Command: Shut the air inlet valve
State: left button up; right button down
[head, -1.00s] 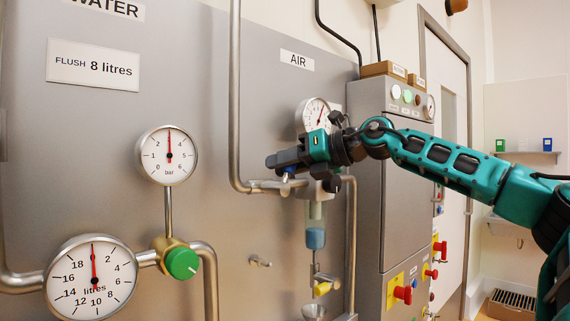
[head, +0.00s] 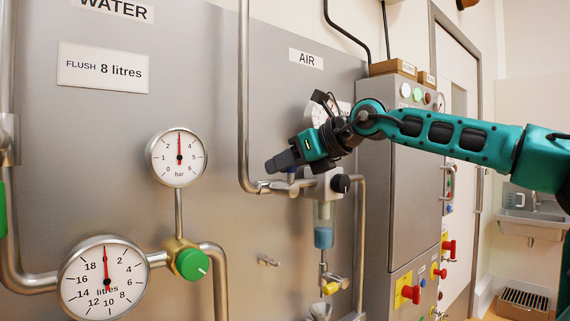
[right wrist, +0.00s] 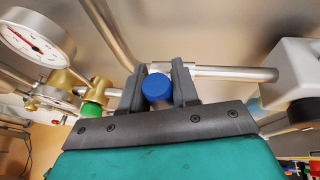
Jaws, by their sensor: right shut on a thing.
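The air inlet valve is in the pipe (head: 243,100) under the AIR sign (head: 306,59), just left of a grey block (head: 322,186) with a black knob (head: 340,183). A small blue part (head: 291,176), apparently its handle, shows just below my right gripper (head: 277,164). In the right wrist view the round blue end (right wrist: 157,88) sits between the two dark fingers of my right gripper (right wrist: 159,82), which is shut on it. The valve body is partly hidden, and I cannot tell the handle's angle. My left gripper is not in view.
A green knob (head: 192,264) and two gauges (head: 179,157) (head: 104,278) are on the water side at left. A clear tube with blue contents (head: 323,237) hangs below the block. The grey cabinet (head: 375,190) with red handles stands right, below my arm.

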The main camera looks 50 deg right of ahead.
jog(key=c, duration=1.1)
grip_release()
jog(key=shift+o, duration=0.8)
jog(key=shift+s, duration=0.1)
jog(key=b+v, duration=0.2)
jog(key=v, duration=1)
jog(key=shift+s+b, duration=0.3)
jog(key=shift+b, duration=0.05)
jog(key=shift+r, duration=0.15)
